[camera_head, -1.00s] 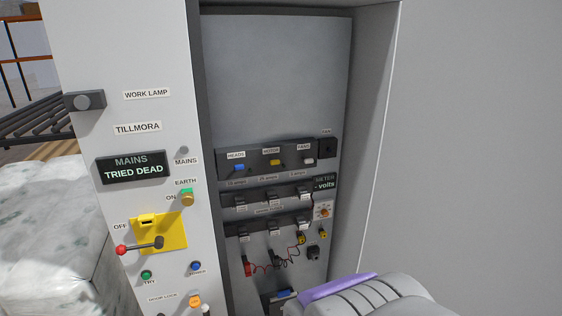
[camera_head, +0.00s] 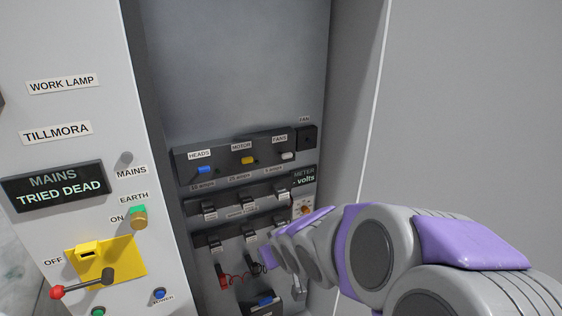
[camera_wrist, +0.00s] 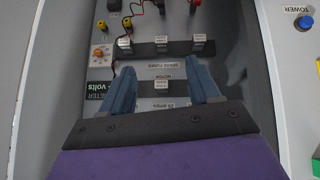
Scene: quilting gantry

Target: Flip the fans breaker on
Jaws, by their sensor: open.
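My arm reaches into the cabinet from the lower right, below the breaker. My gripper (camera_wrist: 161,75) is open and empty in the wrist view, its two blue fingers over the fuse strips, which appear upside down. The fans breaker cannot be made out there. The jaws are not clear in the head view.
The cabinet's right wall (camera_head: 350,110) stands close beside my arm. A meter display (camera_head: 304,177) is below the breaker. Clipped red and black leads (camera_head: 235,280) hang lower down. A yellow mains plate (camera_head: 105,262) with a red-knobbed lever is on the left panel.

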